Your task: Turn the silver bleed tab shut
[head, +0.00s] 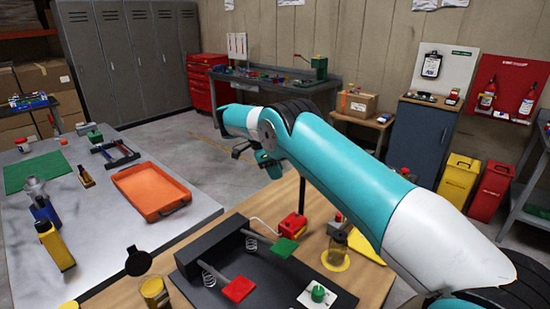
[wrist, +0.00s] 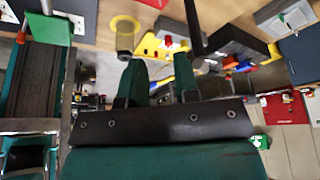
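I cannot make out the silver bleed tab for certain in either view. A dark pedal unit (head: 225,262) with springs, a red pad (head: 238,289) and a green pad (head: 285,247) stands on the wooden bench. A small red block (head: 292,224) with a thin pale wire is behind it. My gripper (head: 268,165) hangs above and behind the bench, with nothing visible in it. In the wrist view its two green fingers (wrist: 160,72) are apart, with a gap between them. A yellow part with red and blue pieces (wrist: 150,45) shows beyond the fingertips.
A clear jar on a yellow disc (head: 337,255) and a white plate with a green knob (head: 317,294) stand near the pedal unit. A grey table (head: 110,235) at left holds an orange tray (head: 151,190) and bottles. Open floor lies behind the bench.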

